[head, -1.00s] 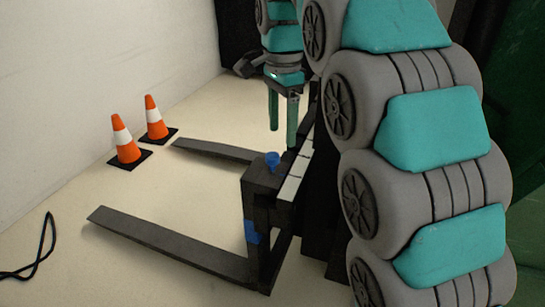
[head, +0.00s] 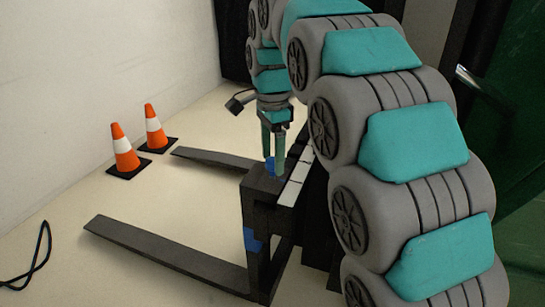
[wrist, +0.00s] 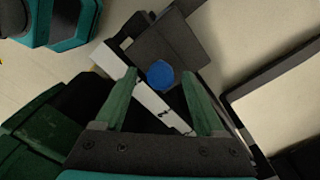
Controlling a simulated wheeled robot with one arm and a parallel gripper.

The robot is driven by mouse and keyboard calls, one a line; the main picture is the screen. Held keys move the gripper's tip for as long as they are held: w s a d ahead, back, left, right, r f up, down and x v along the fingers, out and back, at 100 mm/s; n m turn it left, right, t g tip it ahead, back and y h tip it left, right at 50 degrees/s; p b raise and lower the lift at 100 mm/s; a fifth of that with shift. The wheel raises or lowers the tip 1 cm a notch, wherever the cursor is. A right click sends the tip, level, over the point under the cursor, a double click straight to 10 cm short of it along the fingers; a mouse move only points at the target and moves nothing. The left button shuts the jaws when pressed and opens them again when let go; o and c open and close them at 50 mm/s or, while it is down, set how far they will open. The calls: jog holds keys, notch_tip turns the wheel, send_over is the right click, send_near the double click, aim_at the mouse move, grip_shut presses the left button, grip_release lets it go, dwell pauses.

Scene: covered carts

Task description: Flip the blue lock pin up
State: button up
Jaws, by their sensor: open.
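The blue lock pin (wrist: 161,74) shows in the wrist view as a round blue top on the dark fork carriage (wrist: 170,42), between and just beyond my fingertips. In the head view the pin (head: 270,165) is partly hidden behind my gripper (head: 273,168), whose green fingers point down at the pin. My gripper (wrist: 162,82) is open in the wrist view, with one finger on each side of the pin. I cannot tell whether either finger touches it. A second blue part (head: 254,241) sits lower on the front of the carriage.
Two dark forks (head: 165,250) reach left from the carriage over the pale floor. Two orange and white cones (head: 124,150) stand near the wall. A black cable (head: 40,255) lies at the lower left. A white strip (head: 300,175) runs along the carriage top.

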jog(key=shift+f, duration=0.2)
jog(key=shift+c, duration=0.3)
grip_shut()
dwell(1.0)
